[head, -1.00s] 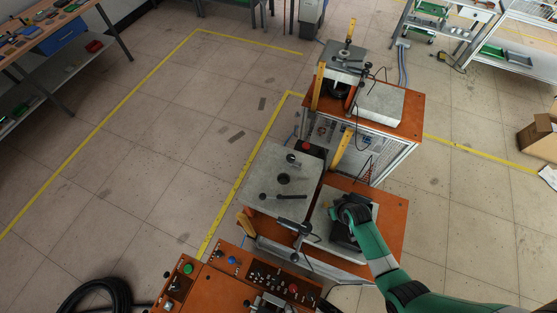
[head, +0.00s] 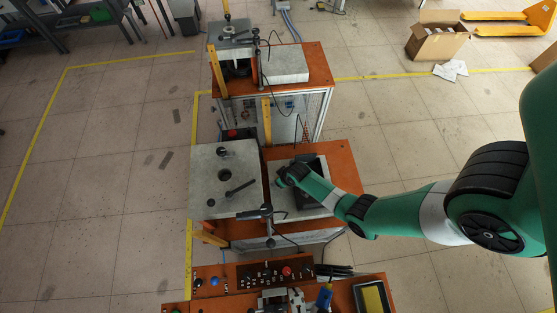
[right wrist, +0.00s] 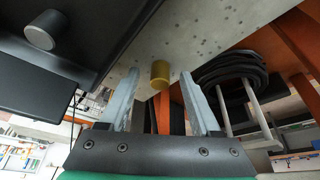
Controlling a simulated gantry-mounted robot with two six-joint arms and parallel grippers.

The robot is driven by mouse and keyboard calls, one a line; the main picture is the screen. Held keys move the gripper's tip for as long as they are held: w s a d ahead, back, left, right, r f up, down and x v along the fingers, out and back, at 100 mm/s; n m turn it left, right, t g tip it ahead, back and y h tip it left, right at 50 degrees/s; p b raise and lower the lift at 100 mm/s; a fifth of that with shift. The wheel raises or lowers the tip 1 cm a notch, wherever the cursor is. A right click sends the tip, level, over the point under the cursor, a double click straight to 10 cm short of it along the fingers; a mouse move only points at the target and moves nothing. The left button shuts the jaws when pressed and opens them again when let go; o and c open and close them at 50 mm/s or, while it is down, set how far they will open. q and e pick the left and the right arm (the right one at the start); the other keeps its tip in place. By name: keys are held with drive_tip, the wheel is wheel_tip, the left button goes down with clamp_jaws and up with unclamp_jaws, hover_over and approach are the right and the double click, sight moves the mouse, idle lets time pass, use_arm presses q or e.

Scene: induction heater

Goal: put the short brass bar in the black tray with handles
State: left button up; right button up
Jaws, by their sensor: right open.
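The short brass bar (right wrist: 160,72) is a small gold cylinder on a spotted grey plate in the right wrist view. My right gripper (right wrist: 160,84) is open, with a finger on either side of the bar in that picture; I see no contact. A black tray (right wrist: 85,45) fills the upper left, with a grey metal cylinder (right wrist: 42,30) at it. In the head view the black tray (head: 313,168) lies on the grey plate (head: 300,214), partly hidden by my right arm. My right gripper (head: 284,182) is low beside it. My left gripper is not in view.
A grey block with holes (head: 225,195) stands left of the tray on the orange bench (head: 343,165). A control panel (head: 270,272) is in front. A second orange bench (head: 315,65) stands behind. A black coil (right wrist: 232,68) shows in the wrist view.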

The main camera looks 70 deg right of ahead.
clamp_jaws()
drive_tip(key=shift+r, duration=0.1)
idle(0.3)
